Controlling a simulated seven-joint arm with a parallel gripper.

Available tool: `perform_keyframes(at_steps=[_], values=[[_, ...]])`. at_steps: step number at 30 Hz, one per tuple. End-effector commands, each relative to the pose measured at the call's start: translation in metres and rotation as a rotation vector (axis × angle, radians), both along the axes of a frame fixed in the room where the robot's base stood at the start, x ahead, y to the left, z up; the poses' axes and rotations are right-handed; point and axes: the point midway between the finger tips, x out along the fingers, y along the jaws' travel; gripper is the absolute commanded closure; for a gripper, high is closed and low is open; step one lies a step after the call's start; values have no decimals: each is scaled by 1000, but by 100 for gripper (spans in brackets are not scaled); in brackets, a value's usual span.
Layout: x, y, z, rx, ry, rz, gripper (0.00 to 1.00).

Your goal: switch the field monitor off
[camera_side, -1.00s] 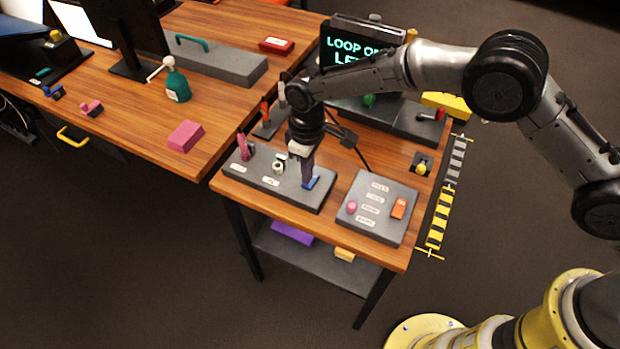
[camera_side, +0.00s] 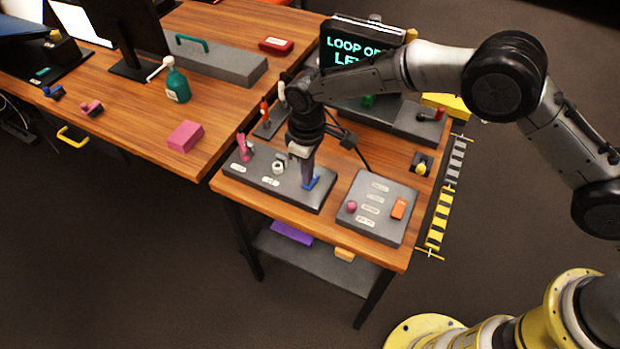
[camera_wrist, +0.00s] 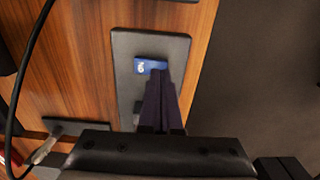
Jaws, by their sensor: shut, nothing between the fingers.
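A monitor (camera_side: 338,39) at the back of the small table is lit, with partly covered green text that begins "LOOP O". A long grey panel (camera_side: 228,169) at the table's front left carries a blue rocker switch (camera_side: 314,182) at its right end. The blue rocker also shows in the wrist view (camera_wrist: 146,66), with white lettering on it. My gripper (camera_side: 307,184) is shut and empty, pointing down at the rocker. In the wrist view its fingertips (camera_wrist: 159,73) are at the rocker's edge and cover part of it. I cannot tell whether they press on it.
A black cable (camera_side: 360,158) hangs beside my gripper.

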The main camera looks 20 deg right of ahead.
Motion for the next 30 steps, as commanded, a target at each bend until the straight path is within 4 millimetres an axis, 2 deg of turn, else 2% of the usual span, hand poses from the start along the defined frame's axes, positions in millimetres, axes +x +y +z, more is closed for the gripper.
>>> perform_keyframes(at_steps=[30], values=[[0, 0, -14, 0, 0, 0, 100]])
